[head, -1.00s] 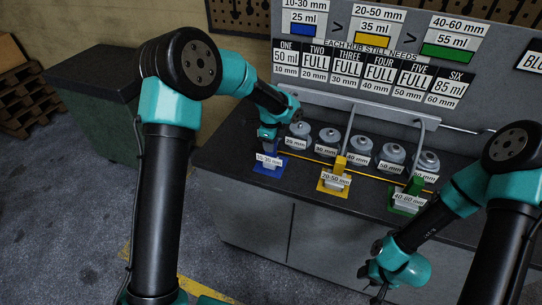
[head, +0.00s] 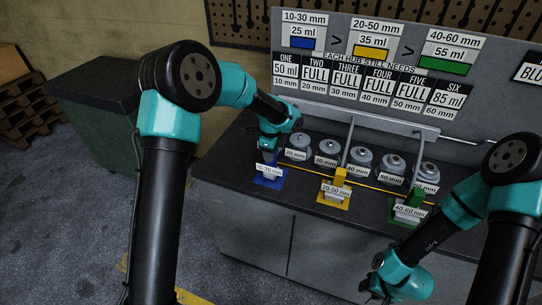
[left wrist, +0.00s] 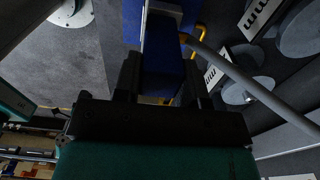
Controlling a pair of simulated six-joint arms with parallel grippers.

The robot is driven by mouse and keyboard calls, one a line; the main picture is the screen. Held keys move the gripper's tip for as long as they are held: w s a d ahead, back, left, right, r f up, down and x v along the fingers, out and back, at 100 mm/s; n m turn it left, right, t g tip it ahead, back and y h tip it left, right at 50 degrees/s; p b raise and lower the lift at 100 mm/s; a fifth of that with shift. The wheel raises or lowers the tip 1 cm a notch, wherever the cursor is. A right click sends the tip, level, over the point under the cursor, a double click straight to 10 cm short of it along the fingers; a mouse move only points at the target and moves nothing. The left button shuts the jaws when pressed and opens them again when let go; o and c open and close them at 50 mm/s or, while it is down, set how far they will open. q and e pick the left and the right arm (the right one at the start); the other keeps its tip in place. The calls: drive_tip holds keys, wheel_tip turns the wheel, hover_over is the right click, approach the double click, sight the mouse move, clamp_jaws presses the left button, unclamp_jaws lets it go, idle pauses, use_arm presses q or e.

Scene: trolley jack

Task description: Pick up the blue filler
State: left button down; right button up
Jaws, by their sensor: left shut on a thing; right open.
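The blue filler (head: 270,158) stands on its blue pad (head: 270,183) at the left front of the bench, with a 10-30 mm label facing me. My left gripper (head: 270,147) is above it, pointing down, and is shut on its upper part. In the left wrist view the blue filler (left wrist: 163,55) shows as a blue block between the fingers of my left gripper (left wrist: 160,78). I cannot see any gap under the filler. My right gripper (head: 374,287) is open and empty, low in front of the bench at the right.
A yellow filler (head: 339,180) and a green filler (head: 414,199) stand on their pads to the right. Several grey hubs (head: 361,158) stand in a row behind. A thin yellow bar (head: 318,171) runs between hubs and fillers. A grey rail (head: 360,118) and signboard rise behind.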

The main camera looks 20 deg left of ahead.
use_arm(q)
wheel_tip(320, 180, up, 3)
drive_tip(key=shift+s+f, duration=0.1)
drive_tip(key=s+d+r, duration=0.1)
drive_tip(key=s+d, duration=0.3)
drive_tip(key=s, duration=1.1)
drive_tip(key=shift+d+r, duration=0.15)
